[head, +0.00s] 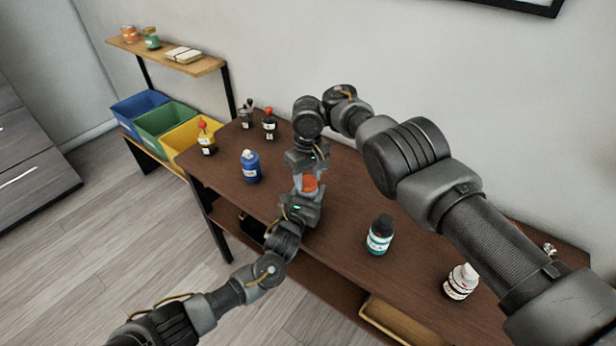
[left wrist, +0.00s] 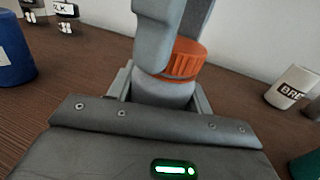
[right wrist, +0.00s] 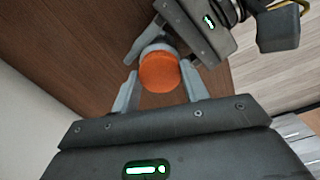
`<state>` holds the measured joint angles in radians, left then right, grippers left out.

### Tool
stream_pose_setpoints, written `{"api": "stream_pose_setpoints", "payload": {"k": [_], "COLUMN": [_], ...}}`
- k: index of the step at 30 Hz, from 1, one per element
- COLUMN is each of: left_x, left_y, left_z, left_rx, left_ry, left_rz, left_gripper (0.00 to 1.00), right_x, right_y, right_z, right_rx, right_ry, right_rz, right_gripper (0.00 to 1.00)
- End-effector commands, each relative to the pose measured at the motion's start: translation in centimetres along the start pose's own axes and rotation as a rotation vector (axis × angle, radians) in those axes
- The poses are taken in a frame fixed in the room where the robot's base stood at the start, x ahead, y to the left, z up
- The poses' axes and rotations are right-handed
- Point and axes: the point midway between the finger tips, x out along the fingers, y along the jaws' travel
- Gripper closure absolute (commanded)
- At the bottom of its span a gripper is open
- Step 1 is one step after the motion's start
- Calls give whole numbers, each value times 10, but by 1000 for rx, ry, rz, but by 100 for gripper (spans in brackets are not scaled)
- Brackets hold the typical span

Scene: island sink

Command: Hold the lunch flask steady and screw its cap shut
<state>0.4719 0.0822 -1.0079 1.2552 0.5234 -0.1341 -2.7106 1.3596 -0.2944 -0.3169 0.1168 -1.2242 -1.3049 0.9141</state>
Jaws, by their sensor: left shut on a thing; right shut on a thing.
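The lunch flask has a pale grey body (left wrist: 163,90) and a ribbed orange cap (head: 310,184). It stands upright near the middle of the long brown table. My left gripper (head: 307,196) is shut on the flask body from the front. My right gripper (head: 308,170) comes from above and is shut on the cap, with one finger on each side. The cap also shows in the right wrist view (right wrist: 159,72) and sits on top of the body in the left wrist view (left wrist: 187,58).
Coloured bins (head: 163,127) are at left.

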Motion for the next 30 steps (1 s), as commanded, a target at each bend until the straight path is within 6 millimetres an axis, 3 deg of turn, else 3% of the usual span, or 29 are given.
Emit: {"api": "stream_pose_setpoints", "payload": {"k": [3,8,13,14,19,30], "left_x": [0,0,0,0,0,0], "left_y": [1,1,2,2,1,1], "left_z": [-1,-1,-1,-1,0,0], "left_rx": [1,1,1,1,1,1], "left_ry": [2,2,2,2,1,1], "left_rz": [2,3,3,3,2,2], "left_gripper": [100,100,100,100,100,100], "right_x": [1,1,1,1,1,-6], "right_y": [-1,-1,-1,-1,-1,0], "right_z": [0,0,0,0,0,0], "right_rx": [289,601,613,613,612,611], "right_ry": [-2,-2,-2,-2,-1,0], "right_rz": [0,1,-1,-1,-1,-1], "right_gripper": [83,83,83,52,30,30]}}
